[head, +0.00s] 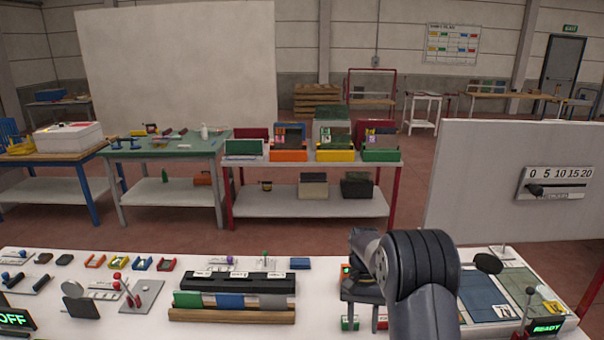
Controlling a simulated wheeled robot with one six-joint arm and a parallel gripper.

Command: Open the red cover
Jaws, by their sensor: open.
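My arm reaches in at the right of centre, and my gripper (362,292) is low over the white bench. It is dark and seen from behind, and its jaws are open. I cannot make out anything between them. My arm and gripper hide part of the bench there. No red cover can be picked out for certain. A small red piece (381,319) shows just below my gripper, beside a small green box (350,324).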

